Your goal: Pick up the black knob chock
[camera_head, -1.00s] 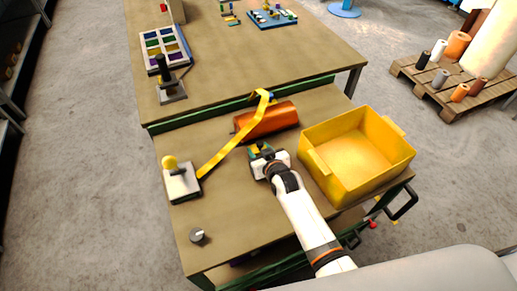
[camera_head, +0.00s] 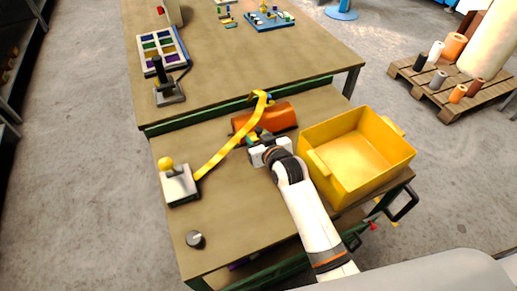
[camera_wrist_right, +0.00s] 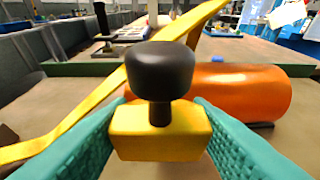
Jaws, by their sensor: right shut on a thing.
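The black knob chock is a yellow block with a black mushroom-shaped knob on a dark stem. In the right wrist view the black knob chock (camera_wrist_right: 160,133) sits upright between the teal fingers of my right gripper (camera_wrist_right: 160,143), which is shut on its block. In the head view my right gripper (camera_head: 257,138) is at the near side of the orange roll (camera_head: 278,117). There the chock is mostly hidden and too small to make out clearly. I cannot tell whether it touches the table. My left gripper is not in view.
A yellow strap (camera_head: 226,148) runs from a yellow-knobbed block (camera_head: 179,186) up over the roll. A yellow bin (camera_head: 338,177) stands right of my arm. A small round dial (camera_head: 195,239) lies near the front left. The table's front middle is clear.

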